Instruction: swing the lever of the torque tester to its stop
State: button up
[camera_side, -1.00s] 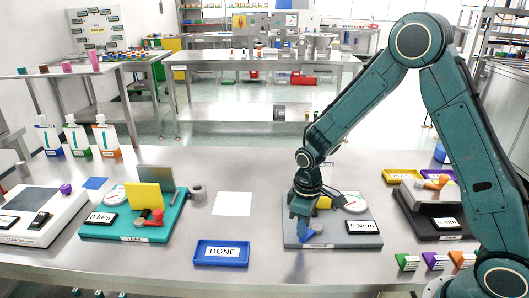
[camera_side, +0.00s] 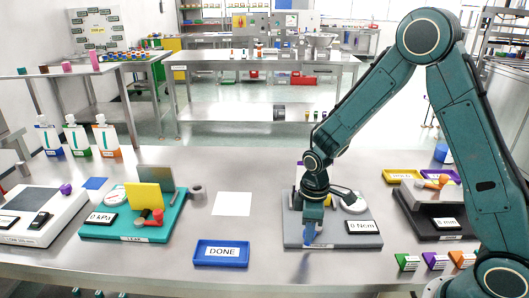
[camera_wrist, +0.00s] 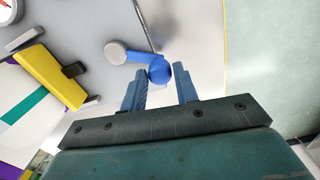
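The torque tester (camera_side: 345,240) is a grey plate with a "0 N·cm" display (camera_side: 362,227) and a round white dial (camera_side: 355,203). Its lever shows in the wrist view as a short blue bar (camera_wrist: 138,56) running from a grey round hub (camera_wrist: 115,52) to a blue ball knob (camera_wrist: 160,71). My gripper (camera_side: 308,243) is low over the front left of the plate, pointing down. In the wrist view its two blue fingers (camera_wrist: 159,84) are apart, one on each side of the knob, with gaps showing. In the side view my gripper hides most of the lever.
Left are a blue DONE tray (camera_side: 221,253), a white sheet (camera_side: 232,204) and the teal leak tester (camera_side: 128,230). A dark device (camera_side: 440,215) and several small boxes (camera_side: 436,261) stand right.

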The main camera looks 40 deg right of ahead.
jog(key=shift+o, duration=1.4)
jog(key=shift+r, duration=0.15)
notch_tip(320, 180, up, 14)
jog(key=shift+f, duration=0.25)
